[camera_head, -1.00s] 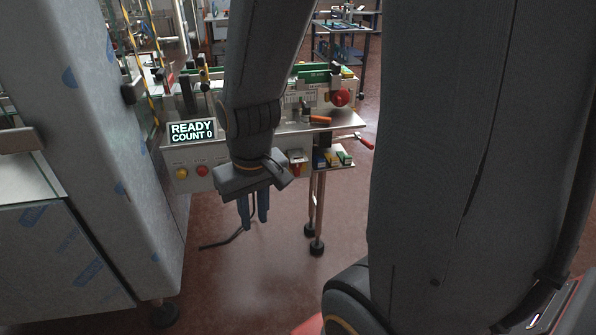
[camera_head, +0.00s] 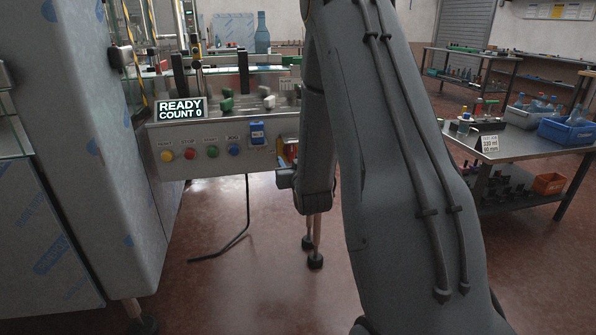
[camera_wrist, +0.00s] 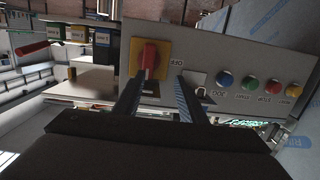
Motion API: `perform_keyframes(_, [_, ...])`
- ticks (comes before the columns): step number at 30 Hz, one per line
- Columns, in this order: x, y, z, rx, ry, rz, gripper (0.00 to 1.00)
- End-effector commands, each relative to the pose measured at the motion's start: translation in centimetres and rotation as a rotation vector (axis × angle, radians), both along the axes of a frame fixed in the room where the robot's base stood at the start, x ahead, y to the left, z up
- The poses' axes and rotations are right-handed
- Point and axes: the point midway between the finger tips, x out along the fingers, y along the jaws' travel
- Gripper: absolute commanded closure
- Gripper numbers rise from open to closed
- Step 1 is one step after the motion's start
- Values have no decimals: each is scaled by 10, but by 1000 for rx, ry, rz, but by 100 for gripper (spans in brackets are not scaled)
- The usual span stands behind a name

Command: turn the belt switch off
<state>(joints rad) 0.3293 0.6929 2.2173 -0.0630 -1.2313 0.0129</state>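In the head view, part of this yellow plate (camera_head: 288,150) shows at the panel's right, mostly behind my arm. My gripper (camera_wrist: 158,84) is open and empty in the wrist view. Its fingers point at the panel, the knob just beyond the tips, nearer the left finger; contact cannot be told.
Yellow, red, green and blue buttons (camera_head: 212,152) line the panel, beside a blue box (camera_head: 257,132). A display (camera_head: 181,109) reads READY, COUNT 0. A tall grey cabinet (camera_head: 75,150) stands at left.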

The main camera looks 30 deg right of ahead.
Motion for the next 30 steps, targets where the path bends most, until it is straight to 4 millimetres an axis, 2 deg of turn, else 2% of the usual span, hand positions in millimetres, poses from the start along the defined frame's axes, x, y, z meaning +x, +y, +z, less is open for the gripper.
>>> perform_keyframes(1, [4,-7,-9,-10,-36,-8,62])
perform_keyframes(8, [12,-16,-8,-29,-108,-14,62])
perform_keyframes(21, [71,-27,-7,-28,-107,-7,62])
perform_keyframes(30, [83,-33,-7,-28,-104,-10,62])
